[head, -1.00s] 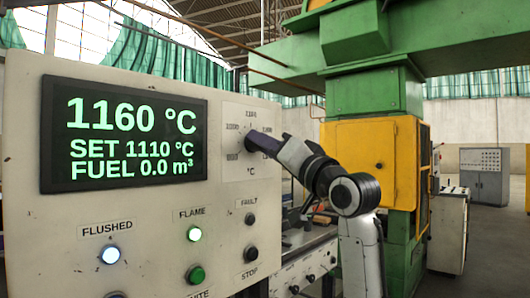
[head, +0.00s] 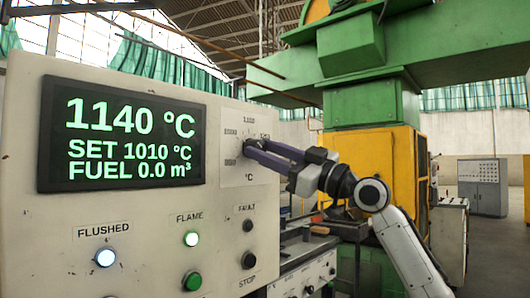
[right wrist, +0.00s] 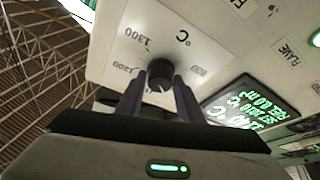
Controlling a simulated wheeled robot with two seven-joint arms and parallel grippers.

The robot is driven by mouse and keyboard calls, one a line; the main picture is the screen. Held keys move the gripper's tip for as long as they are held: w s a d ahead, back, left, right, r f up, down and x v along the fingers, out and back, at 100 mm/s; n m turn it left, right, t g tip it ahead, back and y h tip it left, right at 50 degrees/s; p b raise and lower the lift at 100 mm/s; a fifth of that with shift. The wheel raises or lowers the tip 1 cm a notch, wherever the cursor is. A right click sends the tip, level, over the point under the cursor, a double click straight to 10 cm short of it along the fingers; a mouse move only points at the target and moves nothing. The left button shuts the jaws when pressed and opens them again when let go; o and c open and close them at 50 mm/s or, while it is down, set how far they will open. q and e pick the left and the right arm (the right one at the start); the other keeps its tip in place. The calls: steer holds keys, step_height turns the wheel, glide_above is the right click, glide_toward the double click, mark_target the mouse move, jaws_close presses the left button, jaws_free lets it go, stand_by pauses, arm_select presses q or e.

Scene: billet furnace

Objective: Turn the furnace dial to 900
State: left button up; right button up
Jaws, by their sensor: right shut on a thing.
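The furnace dial is a dark round knob (right wrist: 159,74) on a pale square scale plate (head: 236,175) right of the display. The scale carries printed temperature marks. My right gripper (head: 252,149) reaches it from the right and is shut on the knob; in the right wrist view (right wrist: 160,88) one finger lies on each side of it. The fingers hide part of the knob in the head view, and I cannot read its pointer there. The display (head: 122,135) reads 1140 °C, SET 1010 °C and FUEL 0.0 m³. My left gripper is not in view.
Below the display are a lit white FLUSHED lamp (head: 106,257), a lit FLAME lamp (head: 191,239), a green button (head: 192,280) and black FAULT and STOP fittings (head: 248,260). A yellow cabinet (head: 375,170) on a green machine stands behind my right arm.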

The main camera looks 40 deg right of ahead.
steer(key=n, duration=0.2)
steer(key=n+g+y, duration=0.1)
steer(key=n, duration=0.1)
steer(key=shift+d+r+y+p, duration=0.1)
steer(key=shift+r+y+p, duration=0.1)
steer(key=shift+y+p, duration=0.15)
steer(key=n+g, duration=0.1)
steer(key=n, duration=0.1)
steer(key=n+y+p, duration=0.1)
steer(key=n, duration=0.1)
steer(key=shift+d+r+g, duration=0.1)
steer(key=shift+r+g, duration=0.05)
steer(key=shift+g, duration=0.25)
steer(key=n+g+p, duration=0.1)
steer(key=n, duration=0.1)
steer(key=n+p, duration=0.2)
steer(key=n, duration=0.1)
steer(key=shift+r+g+y, duration=0.1)
steer(key=shift+g+y, duration=0.15)
steer(key=shift+g, duration=0.15)
steer(key=shift+n+g+p, duration=0.4)
steer(key=shift+n+p, duration=0.35)
steer(key=shift+n, duration=0.55)
steer(key=o, duration=1.1)
steer(key=shift+c, duration=0.2)
